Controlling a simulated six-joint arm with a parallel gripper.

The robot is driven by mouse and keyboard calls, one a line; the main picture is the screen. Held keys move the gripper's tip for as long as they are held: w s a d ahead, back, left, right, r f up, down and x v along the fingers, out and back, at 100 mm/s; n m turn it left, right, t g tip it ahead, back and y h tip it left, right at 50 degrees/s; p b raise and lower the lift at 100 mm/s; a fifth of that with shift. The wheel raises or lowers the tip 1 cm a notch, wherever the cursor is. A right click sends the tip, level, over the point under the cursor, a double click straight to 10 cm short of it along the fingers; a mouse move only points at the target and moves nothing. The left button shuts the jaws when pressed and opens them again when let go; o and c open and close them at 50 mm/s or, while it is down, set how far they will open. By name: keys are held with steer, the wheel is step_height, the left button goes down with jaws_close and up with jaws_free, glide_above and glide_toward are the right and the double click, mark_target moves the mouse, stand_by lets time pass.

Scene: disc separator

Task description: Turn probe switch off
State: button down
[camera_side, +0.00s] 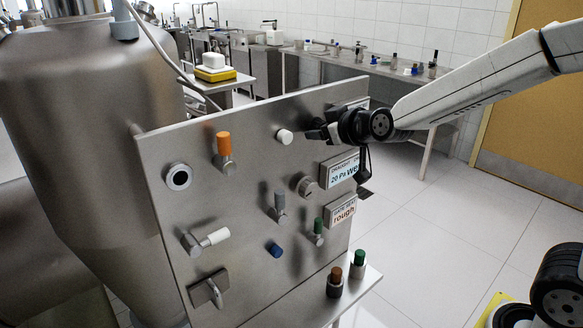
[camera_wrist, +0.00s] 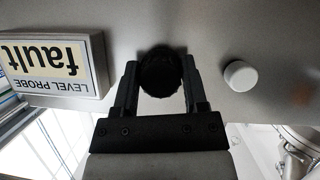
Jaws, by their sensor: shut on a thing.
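The probe switch looks like a dark round knob (camera_wrist: 160,73) on the steel panel. In the wrist view it sits between the two fingers of my gripper (camera_wrist: 160,88), which are closed on its sides. In the side view my gripper (camera_side: 318,133) reaches the panel's upper right from the right and hides the knob. A sign box reading "LEVEL PROBE fault" (camera_wrist: 50,68) is left of the knob in the wrist view, upside down. I cannot read the knob's turn position.
A white button (camera_wrist: 240,76) is close beside my gripper; it also shows in the side view (camera_side: 284,136). The panel (camera_side: 245,205) carries an orange-topped knob (camera_side: 224,145), several other controls and two lower signs (camera_side: 341,211). A steel vessel (camera_side: 80,150) stands at left.

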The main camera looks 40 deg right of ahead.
steer(key=shift+n+h, duration=1.1)
steer(key=shift+n, duration=0.5)
steer(key=shift+n+t+h, duration=0.6)
steer(key=shift+n+h, duration=0.3)
steer(key=shift+n, duration=0.7)
steer(key=shift+c, duration=0.7)
jaws_free()
steer(key=v, duration=0.7)
steer(key=shift+s+a, duration=0.2)
steer(key=shift+s, duration=0.15)
